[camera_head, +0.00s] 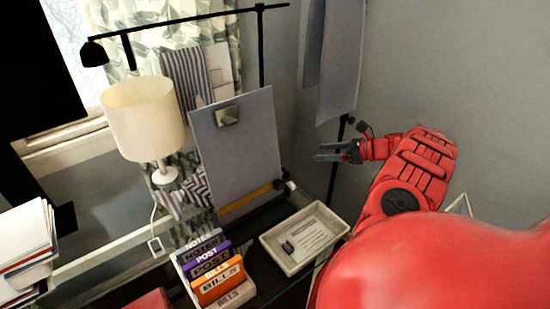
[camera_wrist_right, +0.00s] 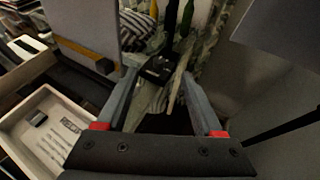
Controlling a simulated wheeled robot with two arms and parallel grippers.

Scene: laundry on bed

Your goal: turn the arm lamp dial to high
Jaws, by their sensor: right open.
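The arm lamp is black, with its head (camera_head: 95,53) at the upper left, a long arm (camera_head: 200,17) and an upright pole (camera_head: 261,50) behind the grey board. No dial can be made out for certain in the head view. In the right wrist view a small black box-like part (camera_wrist_right: 157,70) sits near a dark upright pole, between and beyond the fingertips; I cannot tell if it is the dial. My right gripper (camera_head: 323,151) is open and empty, pointing left, right of the board and apart from it. My left gripper is not in view.
A grey clipboard-like board (camera_head: 240,150) stands beside a cream table lamp (camera_head: 145,115). A white tray (camera_head: 268,240) with paper lies below my right gripper. A letter rack (camera_head: 238,297) stands at front. Grey cloth (camera_head: 342,60) hangs above, by a black stand (camera_head: 336,165).

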